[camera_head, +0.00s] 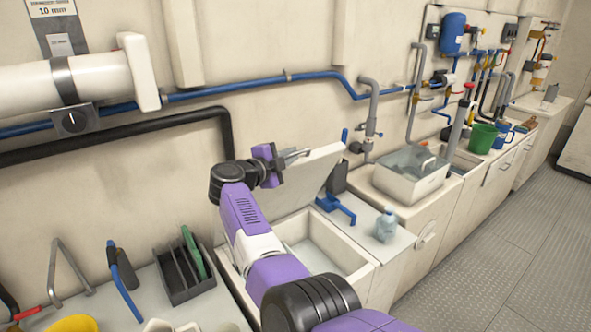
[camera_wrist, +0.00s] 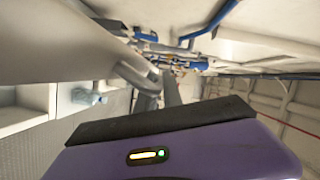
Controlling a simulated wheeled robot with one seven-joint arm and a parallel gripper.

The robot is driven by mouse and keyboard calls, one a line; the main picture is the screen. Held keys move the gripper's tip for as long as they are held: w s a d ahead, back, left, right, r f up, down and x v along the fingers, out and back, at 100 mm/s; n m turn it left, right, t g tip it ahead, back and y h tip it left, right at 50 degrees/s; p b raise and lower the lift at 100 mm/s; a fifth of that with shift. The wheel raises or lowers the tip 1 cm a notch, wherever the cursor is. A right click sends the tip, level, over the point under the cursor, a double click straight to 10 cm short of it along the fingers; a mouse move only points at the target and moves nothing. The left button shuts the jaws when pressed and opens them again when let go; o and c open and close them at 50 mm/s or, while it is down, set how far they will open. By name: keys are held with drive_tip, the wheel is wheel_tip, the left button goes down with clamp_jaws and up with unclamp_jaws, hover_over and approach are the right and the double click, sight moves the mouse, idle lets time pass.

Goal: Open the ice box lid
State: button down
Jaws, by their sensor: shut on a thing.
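The ice box (camera_head: 366,264) is a white bin set into the counter in the head view, with its pale inside partly showing. Its white lid (camera_head: 308,182) stands raised and tilted at the back of the opening. My gripper (camera_head: 297,155) is at the lid's upper edge, shut on the lid; my arm hides part of the lid and the bin's left side. In the wrist view a large pale panel, which looks like the lid (camera_wrist: 60,40), fills the upper left, and my gripper (camera_wrist: 160,88) reaches to its edge. The exact grip contact is unclear.
A clear bottle (camera_head: 386,226) and a blue-handled tool (camera_head: 336,207) sit on the counter right of the bin. A dark rack (camera_head: 186,275) stands on the left counter. Blue pipe (camera_head: 300,77) runs along the wall behind. The floor (camera_head: 490,235) at right is clear.

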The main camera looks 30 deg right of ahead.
drive_tip(key=shift+w+a+r+n+b, duration=0.1)
drive_tip(key=shift+w+r+n+b, duration=0.1)
drive_tip(key=shift+w, duration=0.4)
drive_tip(key=shift+w+r+n+b, duration=0.1)
drive_tip(key=shift+w+r+b, duration=0.1)
drive_tip(key=shift+w, duration=0.4)
drive_tip(key=c, duration=1.8)
unclamp_jaws()
drive_tip(key=shift+o, duration=0.2)
drive_tip(key=shift+a, duration=0.1)
